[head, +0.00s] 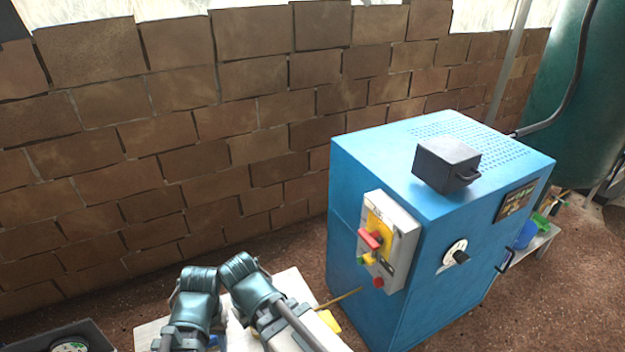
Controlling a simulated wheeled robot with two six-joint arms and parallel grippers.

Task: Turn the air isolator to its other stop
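A grey switch box (401,226) is fixed to the left face of the blue machine cabinet (450,230), near its front corner. It carries a yellow plate (379,229) with a red handle (370,239) sticking out to the left. This looks like the isolator; its label is too small to read surely. A red button (378,282) sits at the bottom of the box. The handle's exact setting is hard to tell. Parts of my two arms show at the bottom left, well apart from the box. I cannot make out the fingers of either gripper.
A black knob on a round white dial (455,253) is on the cabinet's other face. A dark box with a handle (447,164) sits on top. A pale tabletop (150,330) lies under my arms, a dark tray (85,333) beside it. A brick wall (170,130) stands behind.

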